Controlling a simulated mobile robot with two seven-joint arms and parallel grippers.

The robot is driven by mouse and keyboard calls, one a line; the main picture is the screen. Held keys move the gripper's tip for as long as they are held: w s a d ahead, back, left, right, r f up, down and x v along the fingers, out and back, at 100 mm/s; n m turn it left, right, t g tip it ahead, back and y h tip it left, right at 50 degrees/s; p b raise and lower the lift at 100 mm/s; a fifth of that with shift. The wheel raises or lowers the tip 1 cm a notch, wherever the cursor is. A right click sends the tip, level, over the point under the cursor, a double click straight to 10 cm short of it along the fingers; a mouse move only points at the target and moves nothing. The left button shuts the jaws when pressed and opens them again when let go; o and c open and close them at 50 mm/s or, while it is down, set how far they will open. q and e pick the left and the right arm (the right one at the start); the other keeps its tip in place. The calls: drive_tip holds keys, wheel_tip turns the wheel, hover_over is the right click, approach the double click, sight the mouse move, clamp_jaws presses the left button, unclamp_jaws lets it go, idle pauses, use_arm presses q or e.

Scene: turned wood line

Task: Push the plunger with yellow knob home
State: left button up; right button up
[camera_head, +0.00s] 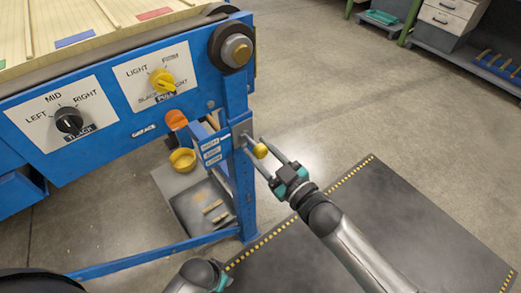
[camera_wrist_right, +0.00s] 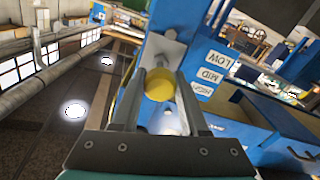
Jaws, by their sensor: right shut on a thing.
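The plunger's yellow knob (camera_head: 261,151) stands out on a metal rod from the blue post of the machine. In the right wrist view the knob (camera_wrist_right: 160,84) sits between the two fingers, with a grey metal fitting on the blue panel behind it. My right gripper (camera_head: 263,155) is shut on the knob. A label plate (camera_head: 211,151) is beside the plunger on the post; in the right wrist view it reads LOW, MID and HIGH. At the bottom of the head view a small part of my left gripper (camera_head: 222,281) shows; its fingers are hidden.
The blue machine frame (camera_head: 120,125) carries a black dial (camera_head: 69,121) and a yellow dial (camera_head: 162,80). An orange round part (camera_head: 176,119) and a yellow cup (camera_head: 183,160) are left of the post. A black mat (camera_head: 400,235) covers the floor at right. Open floor lies behind.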

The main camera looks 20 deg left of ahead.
sight(252, 141)
clamp_jaws()
idle(0.7)
drive_tip(key=x, duration=0.3)
drive_tip(key=shift+f+b, duration=0.1)
drive_tip(key=shift+b, duration=0.3)
use_arm(q)
drive_tip(key=shift+w+d+r, duration=0.15)
drive_tip(key=shift+d+r, duration=0.05)
drive_tip(key=shift+r, duration=0.2)
drive_tip(key=shift+w+d+r, duration=0.1)
drive_tip(key=shift+d+r, duration=0.05)
drive_tip(key=shift+r, duration=0.25)
use_arm(e)
drive_tip(key=shift+w, duration=0.1)
